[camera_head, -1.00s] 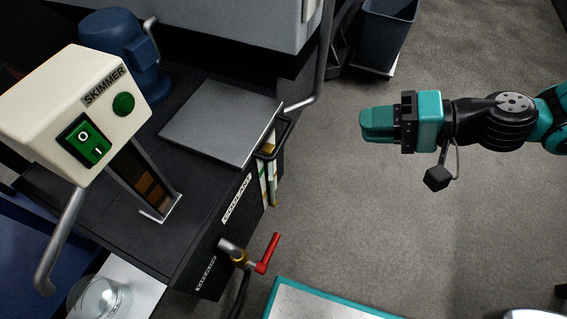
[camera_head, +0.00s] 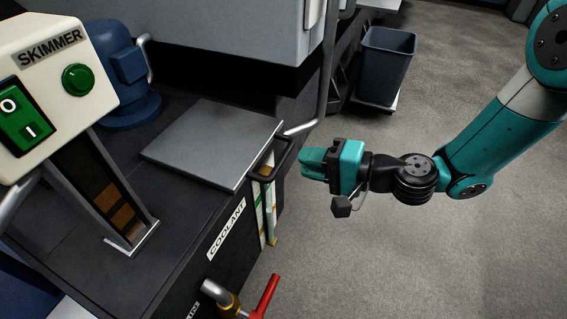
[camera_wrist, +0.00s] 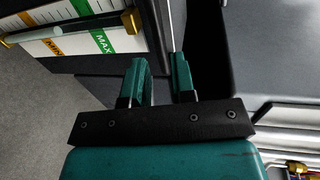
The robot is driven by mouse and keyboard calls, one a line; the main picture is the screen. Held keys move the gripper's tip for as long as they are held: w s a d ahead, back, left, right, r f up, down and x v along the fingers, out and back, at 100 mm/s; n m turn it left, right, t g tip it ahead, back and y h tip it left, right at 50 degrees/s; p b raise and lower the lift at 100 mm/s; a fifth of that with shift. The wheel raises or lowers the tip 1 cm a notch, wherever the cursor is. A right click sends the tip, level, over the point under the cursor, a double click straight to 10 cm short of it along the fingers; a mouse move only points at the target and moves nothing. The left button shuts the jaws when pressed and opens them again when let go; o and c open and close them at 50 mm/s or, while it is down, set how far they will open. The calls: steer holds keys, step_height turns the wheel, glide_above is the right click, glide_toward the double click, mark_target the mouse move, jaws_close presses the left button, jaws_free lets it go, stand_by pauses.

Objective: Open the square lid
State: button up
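The square lid (camera_head: 215,145) is a flat grey plate lying shut on top of the dark coolant tank (camera_head: 190,235). A black bar handle (camera_head: 276,158) runs along its right edge. My gripper (camera_head: 306,163) is teal and black. It is just right of the handle at about its height in the picture, apart from it and empty. In the wrist view my gripper (camera_wrist: 160,75) shows two teal fingers with a gap between them. I cannot clearly make out the handle in the wrist view.
A level gauge (camera_head: 268,208), with MIN and MAX marks in the wrist view (camera_wrist: 75,38), is on the tank's side below the handle. A red-handled valve (camera_head: 265,295) sticks out lower down. The skimmer (camera_head: 50,75) stands left, a bin (camera_head: 385,65) behind. Floor at right is clear.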

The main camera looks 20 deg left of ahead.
mark_target(283, 156)
steer(key=b+x, duration=0.1)
steer(key=x, duration=0.4)
steer(key=shift+a+f, duration=0.1)
steer(key=shift+a, duration=0.3)
jaws_close()
